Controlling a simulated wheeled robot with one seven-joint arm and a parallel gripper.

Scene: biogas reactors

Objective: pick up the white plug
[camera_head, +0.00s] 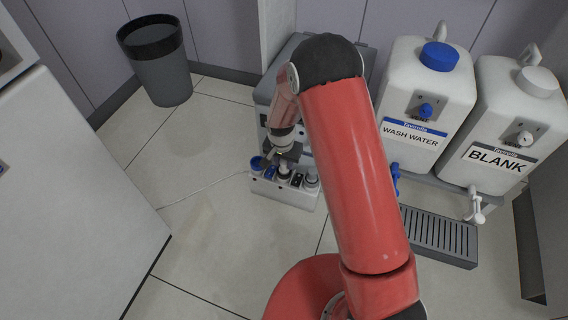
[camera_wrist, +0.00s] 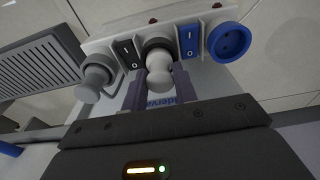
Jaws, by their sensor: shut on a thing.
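The white plug (camera_wrist: 159,72) sits in the middle socket on the front of a grey-white unit in the wrist view. My gripper (camera_wrist: 158,88) has one finger on each side of it and is shut on it. The plug looks upright in its socket. In the head view, my gripper (camera_head: 281,158) is low over the unit's front edge and partly covers the plug. A second pale plug (camera_wrist: 95,80) sits in a socket to the left in the wrist view, clear of my fingers.
A black switch (camera_wrist: 127,51), a blue switch (camera_wrist: 188,39) and a blue round socket (camera_wrist: 230,41) flank the plug. Wash water (camera_head: 413,115) and blank (camera_head: 503,130) tanks stand to the right, above a slotted grey tray (camera_head: 438,232). A grey bin (camera_head: 162,75) stands at back left. Floor left of the unit is mostly clear.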

